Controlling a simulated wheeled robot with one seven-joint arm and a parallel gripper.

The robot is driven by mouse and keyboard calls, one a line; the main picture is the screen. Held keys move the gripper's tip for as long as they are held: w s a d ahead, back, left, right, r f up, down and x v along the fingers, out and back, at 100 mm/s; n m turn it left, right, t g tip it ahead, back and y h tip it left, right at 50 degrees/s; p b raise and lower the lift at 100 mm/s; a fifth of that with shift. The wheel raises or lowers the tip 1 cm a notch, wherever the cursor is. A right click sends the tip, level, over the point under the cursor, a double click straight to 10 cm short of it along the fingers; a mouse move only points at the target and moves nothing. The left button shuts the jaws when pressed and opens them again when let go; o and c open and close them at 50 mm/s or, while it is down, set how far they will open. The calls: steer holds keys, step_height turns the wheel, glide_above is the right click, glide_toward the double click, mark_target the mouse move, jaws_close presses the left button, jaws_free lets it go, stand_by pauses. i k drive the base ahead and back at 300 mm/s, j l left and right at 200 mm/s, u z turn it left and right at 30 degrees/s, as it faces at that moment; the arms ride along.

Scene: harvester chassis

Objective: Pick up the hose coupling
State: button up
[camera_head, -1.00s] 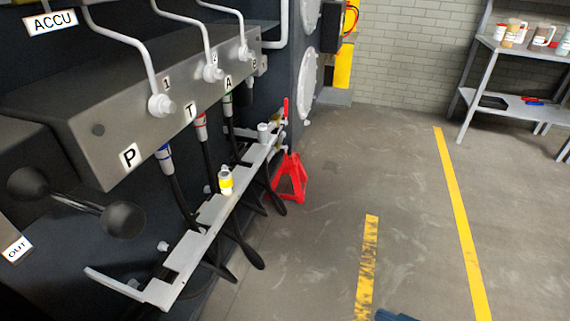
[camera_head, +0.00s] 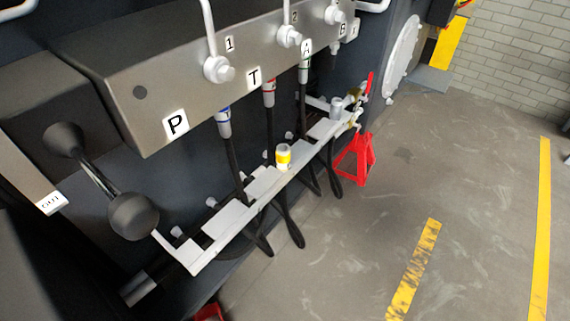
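A short white coupling with a yellow band (camera_head: 283,157) stands upright on the pale metal rail (camera_head: 215,235) in front of the machine. Couplings with a blue band (camera_head: 224,122), a red band (camera_head: 269,90) and a green band (camera_head: 304,68) sit under the grey block (camera_head: 150,85), with black hoses hanging from them. The block carries the labels P, T and A. A plain grey fitting (camera_head: 337,106) stands farther along the rail. I cannot tell by sight which one the task means. My gripper is not in view.
A red jack stand (camera_head: 357,158) stands on the floor by the rail's far end. Black hose loops hang below the rail. A lever with black ball ends (camera_head: 100,180) juts out at left. The floor (camera_head: 390,200) to the right, with yellow lines, is clear.

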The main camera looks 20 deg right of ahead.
mark_target(283, 168)
steer(key=i+j+z, duration=0.2)
steer(key=z, duration=0.15)
steer(key=i+j+z, duration=0.15)
steer(key=j+z, duration=0.25)
steer(key=l, duration=0.1)
